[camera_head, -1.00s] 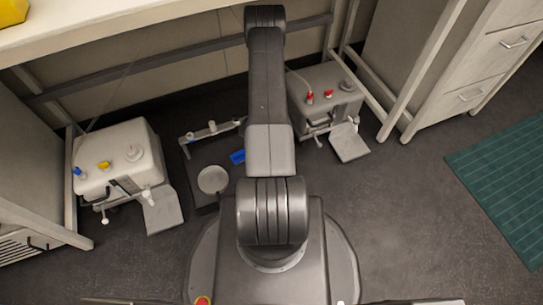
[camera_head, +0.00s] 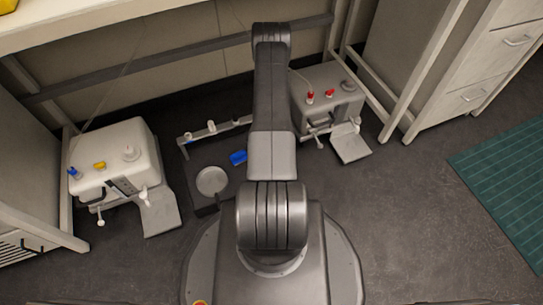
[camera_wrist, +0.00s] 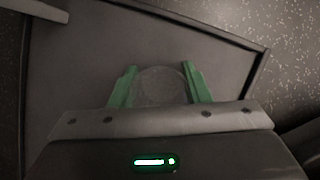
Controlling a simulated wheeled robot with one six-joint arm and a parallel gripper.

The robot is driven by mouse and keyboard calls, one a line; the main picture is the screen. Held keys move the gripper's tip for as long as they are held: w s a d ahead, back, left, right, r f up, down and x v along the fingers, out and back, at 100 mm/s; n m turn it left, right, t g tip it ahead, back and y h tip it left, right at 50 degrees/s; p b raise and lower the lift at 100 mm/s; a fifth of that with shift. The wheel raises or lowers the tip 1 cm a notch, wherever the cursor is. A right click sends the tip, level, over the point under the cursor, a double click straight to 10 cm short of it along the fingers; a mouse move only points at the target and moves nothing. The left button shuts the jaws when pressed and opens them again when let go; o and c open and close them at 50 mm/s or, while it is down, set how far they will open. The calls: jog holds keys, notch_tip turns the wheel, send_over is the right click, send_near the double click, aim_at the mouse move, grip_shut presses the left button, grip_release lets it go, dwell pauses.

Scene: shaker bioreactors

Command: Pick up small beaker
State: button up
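In the wrist view, a faint, clear round outline (camera_wrist: 162,86), which looks like the small beaker seen from above, lies between the two green fingers of my gripper (camera_wrist: 160,72). The fingers stand apart on either side of it. Whether they touch it I cannot tell. Behind it is a dark flat tray (camera_wrist: 75,62) with a raised rim. In the head view my arm hides my gripper and the beaker.
A white machine (camera_head: 115,155) stands at the left and a grey one (camera_head: 328,92) at the right. Between them are a pale round disc (camera_head: 212,181), a blue piece (camera_head: 238,157) and a rail. A green mat (camera_head: 505,185) lies right, with open floor before it.

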jog(key=c, duration=0.4)
jog(key=shift+o, duration=0.2)
